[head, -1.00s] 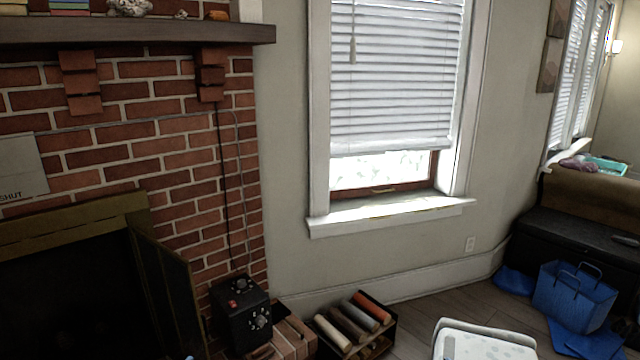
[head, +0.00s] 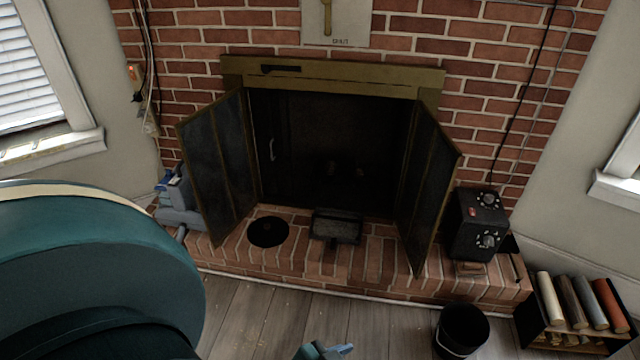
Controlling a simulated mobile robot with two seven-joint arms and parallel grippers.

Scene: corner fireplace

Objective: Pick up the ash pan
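A dark rectangular pan, which looks like the ash pan (head: 336,228), lies on the brick hearth (head: 375,262) in the head view. It is in front of the open fireplace, between its two open doors, with a short dark handle pointing towards me. Its inside is dark and I cannot tell what it holds.
A flat black disc (head: 268,232) lies left of the pan. A black box with dials (head: 478,224) stands right of the right door (head: 432,190). A black bucket (head: 461,330) and log rack (head: 578,310) stand at right. A large teal rounded thing (head: 90,270) fills the lower left.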

